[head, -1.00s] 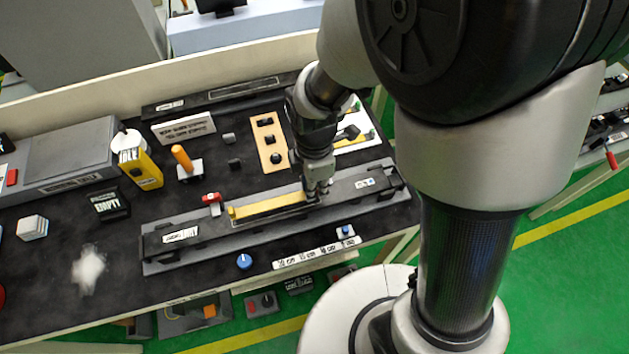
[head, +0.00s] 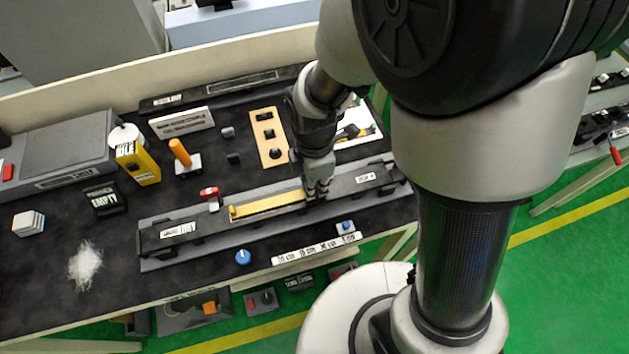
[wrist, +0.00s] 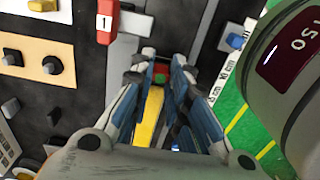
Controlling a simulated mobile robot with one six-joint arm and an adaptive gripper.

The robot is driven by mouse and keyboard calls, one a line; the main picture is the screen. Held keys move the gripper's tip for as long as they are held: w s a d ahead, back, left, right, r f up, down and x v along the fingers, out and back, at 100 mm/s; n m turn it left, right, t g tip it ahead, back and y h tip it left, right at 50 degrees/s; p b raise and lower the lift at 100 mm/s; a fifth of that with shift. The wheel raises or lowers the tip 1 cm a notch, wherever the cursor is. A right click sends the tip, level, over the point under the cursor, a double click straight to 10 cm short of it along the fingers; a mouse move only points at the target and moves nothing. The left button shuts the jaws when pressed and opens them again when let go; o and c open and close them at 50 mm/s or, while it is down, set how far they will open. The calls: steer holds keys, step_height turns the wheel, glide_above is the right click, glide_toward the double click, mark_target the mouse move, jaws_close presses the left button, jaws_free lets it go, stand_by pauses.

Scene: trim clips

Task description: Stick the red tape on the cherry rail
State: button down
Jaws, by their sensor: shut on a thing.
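My gripper (head: 318,192) is low over the right end of a yellow strip (head: 267,206), which lies along a long dark grey fixture on the bench. In the wrist view the fingers (wrist: 160,76) are closed around a small red piece (wrist: 160,69) with some green beside it. The yellow strip (wrist: 150,117) runs from there back between the fingers. I cannot tell whether the red piece is the tape or touches the strip. No rail is clearly cherry-coloured. A red-topped stand (head: 210,195) is near the strip's left end.
A panel with knobs (head: 268,130), an orange-handled tool (head: 179,152) and a yellow box (head: 137,163) stand behind the fixture. A marked strip (head: 307,250) and blue knob (head: 243,257) lie in front. White fibres (head: 85,264) lie at left.

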steer(key=c, duration=1.5)
jaws_free()
steer(key=shift+o, duration=0.2)
step_height(320, 180, up, 12)
steer(key=s+d+r+m+t, duration=0.4)
steer(key=s+d+r+m, duration=0.5)
steer(key=m, duration=1.1)
steer(key=shift+s+d+r+m+t, duration=0.15)
steer(key=shift+s+d+m+t, duration=0.2)
steer(key=shift+s+d, duration=0.9)
